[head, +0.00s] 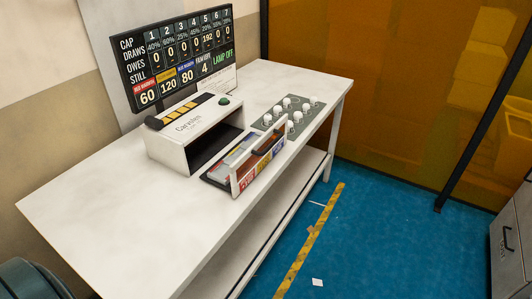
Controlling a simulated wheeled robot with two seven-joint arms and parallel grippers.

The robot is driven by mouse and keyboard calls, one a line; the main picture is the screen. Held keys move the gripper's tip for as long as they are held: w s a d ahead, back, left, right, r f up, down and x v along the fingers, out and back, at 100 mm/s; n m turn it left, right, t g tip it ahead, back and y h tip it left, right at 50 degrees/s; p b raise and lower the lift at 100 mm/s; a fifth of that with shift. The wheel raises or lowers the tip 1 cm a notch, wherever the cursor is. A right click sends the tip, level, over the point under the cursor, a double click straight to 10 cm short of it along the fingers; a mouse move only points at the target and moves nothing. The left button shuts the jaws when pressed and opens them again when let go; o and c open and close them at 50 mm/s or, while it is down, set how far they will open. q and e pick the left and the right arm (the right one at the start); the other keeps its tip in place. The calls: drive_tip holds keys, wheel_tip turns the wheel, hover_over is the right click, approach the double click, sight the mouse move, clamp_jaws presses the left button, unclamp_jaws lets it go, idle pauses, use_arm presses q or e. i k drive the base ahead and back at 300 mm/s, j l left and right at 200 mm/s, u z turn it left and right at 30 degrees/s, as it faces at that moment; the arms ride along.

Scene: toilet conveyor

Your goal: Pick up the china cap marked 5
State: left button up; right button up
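Several small white caps (287,103) stand in rows on a dark tray (266,120) at the right end of the white table. They are too small for me to read any number, so I cannot tell which one is marked 5. Neither my left nor my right gripper is in view.
A white machine (193,128) with an open front stands left of the caps. A holder of coloured cards (236,168) is in front of it. A display board (175,55) is behind. The white table's (110,205) left part is bare. A grey cabinet (510,240) stands far right.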

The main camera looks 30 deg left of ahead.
sight(267, 118)
drive_tip(key=i+l+u, duration=0.3)
drive_tip(key=i+l, duration=0.15)
drive_tip(key=i+l+u, duration=0.15)
drive_tip(key=l, duration=0.3)
drive_tip(key=i+l+u, duration=0.25)
drive_tip(key=i+l, duration=0.15)
drive_tip(key=l, duration=0.3)
drive_tip(key=i+l+u, duration=0.15)
drive_tip(key=l, duration=0.2)
